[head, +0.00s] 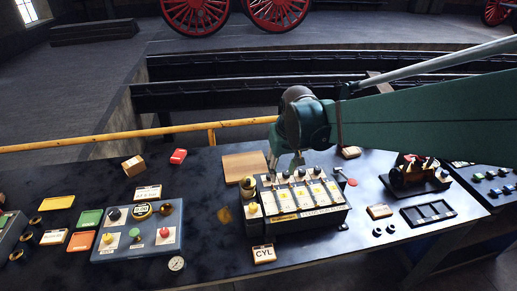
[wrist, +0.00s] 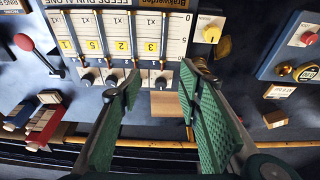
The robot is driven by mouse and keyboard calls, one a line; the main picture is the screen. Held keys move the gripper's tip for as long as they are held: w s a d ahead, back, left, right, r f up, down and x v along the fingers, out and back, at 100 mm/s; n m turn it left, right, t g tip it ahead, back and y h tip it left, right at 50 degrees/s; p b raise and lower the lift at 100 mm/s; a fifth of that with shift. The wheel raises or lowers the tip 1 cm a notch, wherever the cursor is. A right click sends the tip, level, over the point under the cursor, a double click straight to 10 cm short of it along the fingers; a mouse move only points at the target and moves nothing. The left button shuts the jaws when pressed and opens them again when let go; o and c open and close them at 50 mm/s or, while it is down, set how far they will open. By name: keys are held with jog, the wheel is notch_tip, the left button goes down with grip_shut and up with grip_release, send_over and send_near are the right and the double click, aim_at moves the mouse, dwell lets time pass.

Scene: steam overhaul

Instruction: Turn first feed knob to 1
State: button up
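The feed console (head: 318,219) has a row of small black knobs along its far edge, below striped cards with yellow number squares. The leftmost black knob (head: 268,179) in the head view seems to be the rightmost one (wrist: 161,82) in the wrist view, where the console appears upside down. My gripper (head: 287,163) hangs over this end of the row. In the wrist view my gripper's (wrist: 161,72) two green fingers are wide apart, with that knob seen between them and nothing gripped. The left finger partly hides the neighbouring knob. The knob's pointer setting is too small to read.
A brass knob (head: 247,187) stands just left of the console, partly behind my right finger in the wrist view. A wooden board (head: 245,166) lies behind. A blue button box (head: 138,230) stands left, a red-topped lever (head: 351,182) right.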

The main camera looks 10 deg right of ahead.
jog(key=w+f+g+p, duration=0.1)
jog(key=w+p, duration=0.1)
jog(key=w, duration=0.2)
jog(key=w+f+g+p, duration=0.1)
jog(key=w+f+p, duration=0.1)
jog(key=w+p, duration=0.1)
jog(key=w+f+p, duration=0.2)
jog(key=w+p, duration=0.1)
jog(key=w, duration=0.2)
jog(key=shift+w+a+g, duration=0.2)
jog(key=shift+a+g, duration=0.2)
jog(key=shift+w+f+p, duration=0.2)
jog(key=shift+f+p, duration=0.1)
jog(key=shift+f, duration=0.05)
jog(key=shift+f, duration=0.25)
jog(key=shift+f, duration=0.2)
jog(key=shift+f+p, duration=0.3)
jog(key=shift+f, duration=3.2)
jog(key=c, duration=0.9)
